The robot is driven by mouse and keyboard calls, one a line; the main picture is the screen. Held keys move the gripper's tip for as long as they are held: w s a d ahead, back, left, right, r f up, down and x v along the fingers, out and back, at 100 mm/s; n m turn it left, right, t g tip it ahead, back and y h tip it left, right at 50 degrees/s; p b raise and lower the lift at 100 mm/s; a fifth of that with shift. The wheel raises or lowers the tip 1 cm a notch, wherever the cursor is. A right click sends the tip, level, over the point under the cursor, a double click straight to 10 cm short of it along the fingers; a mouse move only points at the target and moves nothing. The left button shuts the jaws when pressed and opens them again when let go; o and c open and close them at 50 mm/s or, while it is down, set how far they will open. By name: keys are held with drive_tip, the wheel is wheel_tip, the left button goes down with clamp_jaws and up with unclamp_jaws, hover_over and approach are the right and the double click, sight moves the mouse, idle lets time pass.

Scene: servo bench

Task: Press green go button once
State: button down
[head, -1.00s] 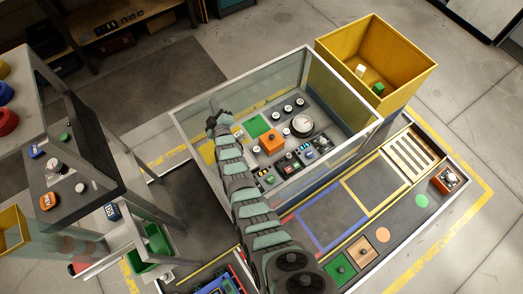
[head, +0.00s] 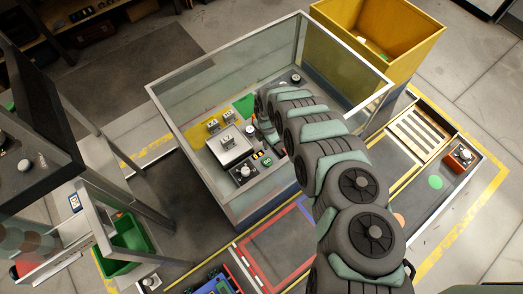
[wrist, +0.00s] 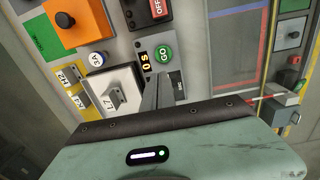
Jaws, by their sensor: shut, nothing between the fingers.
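The green GO button (wrist: 162,54) is a round lettered cap on the grey panel in the wrist view, beside a small yellow-digit display (wrist: 145,61). In the head view a small green cap (head: 267,161) shows near my arm. My gripper (wrist: 163,84) is shut and empty. Its fingers point at the panel, with their tips just below the GO button in the wrist picture. I cannot tell how far the tips are above the panel. In the head view my arm mostly hides the gripper.
Clear walls (head: 172,125) surround the panel. A yellow bin (head: 415,50) stands behind at right.

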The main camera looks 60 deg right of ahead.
drive_tip(key=shift+s+a, duration=0.1)
drive_tip(key=shift+s, duration=0.4)
drive_tip(key=b, duration=0.9)
approach(267, 162)
wheel_tip(267, 162, down, 7)
drive_tip(key=shift+r, duration=0.1)
